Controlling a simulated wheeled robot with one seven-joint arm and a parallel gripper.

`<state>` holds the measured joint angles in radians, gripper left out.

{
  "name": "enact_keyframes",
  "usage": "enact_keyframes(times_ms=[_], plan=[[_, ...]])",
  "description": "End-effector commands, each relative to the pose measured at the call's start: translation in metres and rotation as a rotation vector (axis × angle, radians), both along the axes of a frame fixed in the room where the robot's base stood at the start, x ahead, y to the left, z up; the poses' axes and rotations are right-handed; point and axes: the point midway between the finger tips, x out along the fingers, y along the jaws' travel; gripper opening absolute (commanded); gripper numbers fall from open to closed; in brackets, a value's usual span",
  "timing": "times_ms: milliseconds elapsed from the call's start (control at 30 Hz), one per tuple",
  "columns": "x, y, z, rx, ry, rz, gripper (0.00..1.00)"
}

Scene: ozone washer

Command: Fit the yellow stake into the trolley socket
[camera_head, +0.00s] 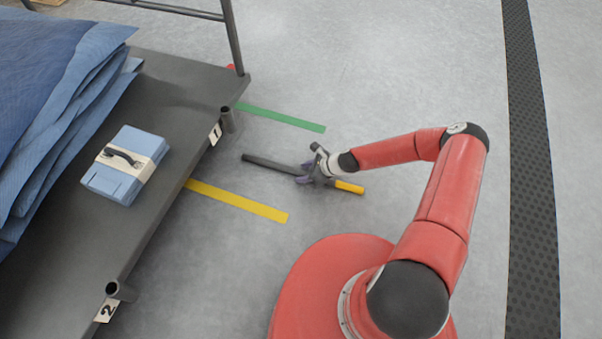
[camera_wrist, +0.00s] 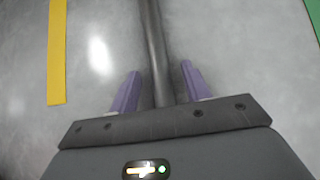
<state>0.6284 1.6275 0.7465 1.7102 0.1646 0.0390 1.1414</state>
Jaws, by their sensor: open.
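The stake (camera_head: 272,164) is a dark grey bar with a yellow end (camera_head: 349,187) at the right. It appears to lie on the floor to the right of the trolley (camera_head: 183,88). My gripper (camera_head: 306,173) is at the stake's middle, with its jaws open. In the wrist view the dark bar (camera_wrist: 153,50) runs between the two purple fingers (camera_wrist: 158,85), with a gap on each side. The trolley edge has one round socket (camera_head: 227,120) by label 1 and another socket (camera_head: 113,289) by label 2. Both look empty.
A blue strapped pack (camera_head: 127,178) and blue sheets (camera_head: 45,90) lie on the trolley. A yellow floor stripe (camera_head: 237,201) and a green floor stripe (camera_head: 283,118) run out from the trolley. A rail post (camera_head: 233,38) stands at its far corner. The floor around my gripper is clear.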

Motion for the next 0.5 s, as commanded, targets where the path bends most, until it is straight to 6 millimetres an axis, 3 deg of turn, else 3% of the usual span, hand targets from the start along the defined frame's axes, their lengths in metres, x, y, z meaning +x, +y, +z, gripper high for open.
enact_keyframes(times_ms=[67, 400, 500], plan=[[-0.0001, -0.0002, 0.0004, 0.000, 0.000, 0.000, 0.48], [-0.0002, -0.0004, 0.0004, 0.000, -0.001, 0.001, 0.03], [-0.0001, -0.0004, 0.0004, 0.000, -0.001, 0.001, 0.00]])
